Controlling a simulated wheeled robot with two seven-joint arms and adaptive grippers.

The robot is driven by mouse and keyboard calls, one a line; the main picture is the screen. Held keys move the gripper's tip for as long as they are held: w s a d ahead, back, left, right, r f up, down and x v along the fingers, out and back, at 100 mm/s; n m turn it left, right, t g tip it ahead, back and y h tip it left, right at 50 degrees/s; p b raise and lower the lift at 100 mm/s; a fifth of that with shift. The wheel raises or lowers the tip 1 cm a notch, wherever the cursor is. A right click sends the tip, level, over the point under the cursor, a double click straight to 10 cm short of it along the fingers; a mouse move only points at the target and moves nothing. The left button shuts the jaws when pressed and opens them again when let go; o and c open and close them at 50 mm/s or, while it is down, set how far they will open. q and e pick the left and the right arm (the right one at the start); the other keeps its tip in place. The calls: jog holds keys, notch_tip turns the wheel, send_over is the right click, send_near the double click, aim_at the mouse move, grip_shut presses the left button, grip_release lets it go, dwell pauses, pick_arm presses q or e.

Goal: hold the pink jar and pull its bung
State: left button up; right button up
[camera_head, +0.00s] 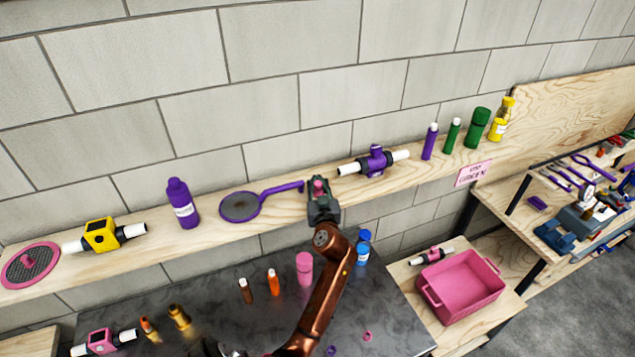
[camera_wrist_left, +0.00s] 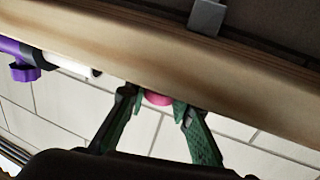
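A pink jar-like cylinder (camera_head: 304,270) stands upright on the dark worktop, below and slightly left of my left gripper. My left gripper (camera_head: 319,190) is raised at the wall shelf's front edge. A small pink piece (camera_head: 319,184) sits between its fingertips; it also shows in the left wrist view (camera_wrist_left: 158,98), with the green-padded fingers (camera_wrist_left: 158,105) close on both sides. I cannot tell whether this piece is the bung; most of it is hidden. My right gripper is not clearly visible.
The wooden shelf (camera_head: 285,213) holds a purple bottle (camera_head: 182,204), a strainer (camera_head: 240,207) and a purple valve (camera_head: 375,160). The dark worktop (camera_head: 215,285) also bears brown and orange vials and a blue bottle (camera_head: 363,247). A pink bin (camera_head: 462,288) stands at the right.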

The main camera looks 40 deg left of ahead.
pick_arm(q)
jog(key=o, duration=0.5)
jog(key=shift+o, duration=0.2)
jog(key=shift+r, duration=0.1)
